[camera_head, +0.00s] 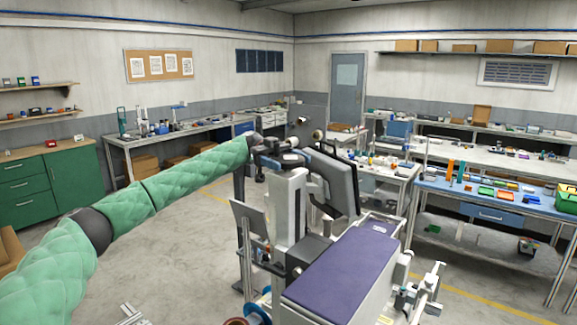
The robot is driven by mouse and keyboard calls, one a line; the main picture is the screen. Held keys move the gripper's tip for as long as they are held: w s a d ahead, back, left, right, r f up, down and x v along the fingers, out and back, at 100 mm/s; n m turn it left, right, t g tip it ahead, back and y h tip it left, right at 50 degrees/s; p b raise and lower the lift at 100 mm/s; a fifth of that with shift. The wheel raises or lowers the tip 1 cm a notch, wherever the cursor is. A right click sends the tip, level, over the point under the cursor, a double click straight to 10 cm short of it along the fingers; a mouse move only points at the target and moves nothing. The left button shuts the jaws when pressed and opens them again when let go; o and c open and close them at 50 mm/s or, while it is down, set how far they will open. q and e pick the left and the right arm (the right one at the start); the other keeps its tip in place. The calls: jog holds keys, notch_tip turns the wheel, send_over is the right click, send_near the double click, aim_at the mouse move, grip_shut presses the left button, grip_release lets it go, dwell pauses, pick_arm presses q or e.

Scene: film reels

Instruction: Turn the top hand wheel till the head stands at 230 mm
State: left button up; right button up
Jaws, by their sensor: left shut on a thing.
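A grey machine with an upright column (290,205) stands in the middle of the head view, behind a purple-topped bed (345,262). My left arm, in a green quilted sleeve, reaches in from the left. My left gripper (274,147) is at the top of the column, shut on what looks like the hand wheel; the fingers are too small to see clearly. No readable scale shows, so the head's height cannot be told. My right gripper is not in view.
A dark tilted panel (336,180) stands right beside the column. A blue workbench (480,196) with coloured bins is at the right, and a long bench (185,134) runs along the back left. Green cabinets (45,185) stand far left. Open floor lies left of the machine.

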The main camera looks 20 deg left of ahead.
pick_arm(q)
jog(key=shift+r+m+g+y+b, duration=0.1)
jog(key=shift+m+g+y+b, duration=0.3)
jog(key=shift+m+g+y, duration=1.2)
jog(key=shift+g+y, duration=0.3)
jog(key=o, duration=1)
